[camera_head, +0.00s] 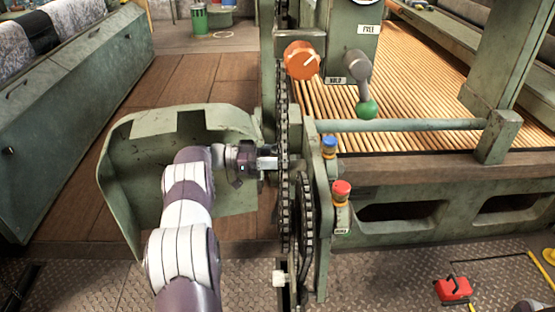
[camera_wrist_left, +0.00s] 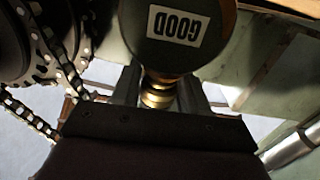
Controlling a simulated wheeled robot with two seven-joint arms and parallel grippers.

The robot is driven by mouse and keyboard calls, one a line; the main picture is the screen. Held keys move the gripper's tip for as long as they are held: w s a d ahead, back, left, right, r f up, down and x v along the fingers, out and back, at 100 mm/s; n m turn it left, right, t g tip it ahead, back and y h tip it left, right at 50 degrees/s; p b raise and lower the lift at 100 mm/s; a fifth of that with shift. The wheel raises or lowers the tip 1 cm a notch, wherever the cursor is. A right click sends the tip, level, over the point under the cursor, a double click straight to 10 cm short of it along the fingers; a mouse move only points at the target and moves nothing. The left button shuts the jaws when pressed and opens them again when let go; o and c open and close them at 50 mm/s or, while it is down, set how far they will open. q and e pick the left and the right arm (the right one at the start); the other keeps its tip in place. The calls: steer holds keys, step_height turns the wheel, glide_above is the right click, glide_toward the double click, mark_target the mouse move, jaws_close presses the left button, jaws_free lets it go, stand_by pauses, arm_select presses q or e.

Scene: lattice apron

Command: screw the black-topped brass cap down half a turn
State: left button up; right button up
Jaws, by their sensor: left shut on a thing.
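In the left wrist view a large dark round thing (camera_wrist_left: 182,52), with a brass-coloured edge at right and an upside-down "GOOD" label, fills the top middle. Ringed brass (camera_wrist_left: 157,93) shows below it. I take these as the black-topped brass cap, though their join is dark. My left gripper (camera_wrist_left: 158,88) is shut with its two fingers on either side of the brass. In the head view my left gripper (camera_head: 268,162) reaches right to the chain (camera_head: 284,150), and the black-topped cap cannot be made out there. My right gripper is not in view.
A blue-topped cap (camera_head: 329,146) and a red-topped cap (camera_head: 342,190) stand right of the chain. An orange knob (camera_head: 301,60) and a green-balled lever (camera_head: 365,108) are above. A chain wheel (camera_wrist_left: 40,45) is close at the left in the wrist view.

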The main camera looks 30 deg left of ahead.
arm_select(q)
steer(key=shift+f+m+g+h+b, duration=0.15)
steer(key=shift+m+g+h+b, duration=0.15)
steer(key=shift+m+g, duration=0.3)
steer(key=shift+g, duration=0.3)
steer(key=o, duration=0.9)
steer(key=shift+o, duration=0.2)
